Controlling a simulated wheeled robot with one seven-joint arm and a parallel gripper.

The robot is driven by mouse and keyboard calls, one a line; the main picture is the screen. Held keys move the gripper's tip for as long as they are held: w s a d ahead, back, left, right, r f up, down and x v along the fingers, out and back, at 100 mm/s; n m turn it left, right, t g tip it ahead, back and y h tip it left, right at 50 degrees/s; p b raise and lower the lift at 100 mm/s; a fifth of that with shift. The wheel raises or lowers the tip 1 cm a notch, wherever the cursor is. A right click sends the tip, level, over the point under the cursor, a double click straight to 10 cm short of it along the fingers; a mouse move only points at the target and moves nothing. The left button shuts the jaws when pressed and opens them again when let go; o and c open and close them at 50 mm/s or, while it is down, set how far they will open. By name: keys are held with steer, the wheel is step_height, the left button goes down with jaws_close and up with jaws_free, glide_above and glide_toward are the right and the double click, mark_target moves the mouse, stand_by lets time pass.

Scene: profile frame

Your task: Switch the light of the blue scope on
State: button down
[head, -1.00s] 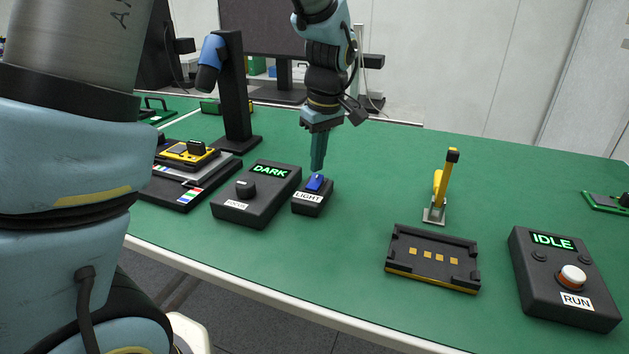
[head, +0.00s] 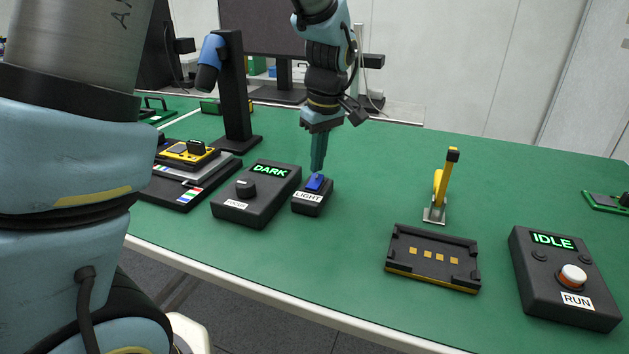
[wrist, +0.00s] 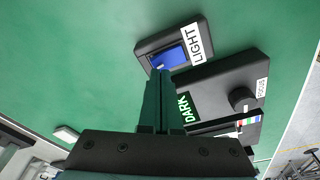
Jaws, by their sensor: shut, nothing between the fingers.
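The blue scope (head: 210,62) has a blue head on a black column at the back left. Its black control box (head: 262,196) shows DARK in green and has a knob. Right of it stands the small black LIGHT box (head: 313,203) with a blue rocker switch (head: 314,183); the switch also shows in the wrist view (wrist: 170,57). My gripper (head: 317,170) is shut and empty, pointing down, with its fingertips at the far edge of the blue rocker. I cannot tell whether they touch it. In the wrist view the fingers hide part of the rocker's near edge.
A yellow-and-black device (head: 187,152) sits on the stage at left. To the right are a yellow-handled clamp (head: 441,190), a black fixture (head: 432,262) and a box reading IDLE with a RUN button (head: 565,280). Green table is clear between LIGHT box and fixture.

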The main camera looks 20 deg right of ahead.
mark_target(316, 177)
steer(key=shift+f+b, duration=0.5)
steer(key=shift+f, duration=0.4)
steer(key=shift+r, duration=0.15)
steer(key=shift+r+p, duration=2.95)
steer(key=shift+r, duration=0.55)
steer(key=shift+a+f, duration=0.1)
steer(key=shift+m+g+h, duration=0.3)
steer(key=shift+m, duration=0.6)
steer(key=a, duration=0.5)
steer(key=w+a, duration=0.1)
steer(key=a, duration=0.4)
steer(key=a+f, duration=0.1)
steer(key=a, duration=0.5)
steer(key=shift+w+a, duration=0.1)
steer(key=shift+w, duration=0.25)
steer(key=s+a+m, duration=0.1)
steer(key=s+a, duration=0.1)
steer(key=a, duration=0.5)
steer(key=s+a+f+m, duration=0.1)
steer(key=s+a, duration=0.2)
steer(key=a, duration=0.4)
steer(key=shift+s+f+m, duration=0.25)
steer(key=shift+s+m, duration=0.05)
steer(key=shift+m, duration=0.1)
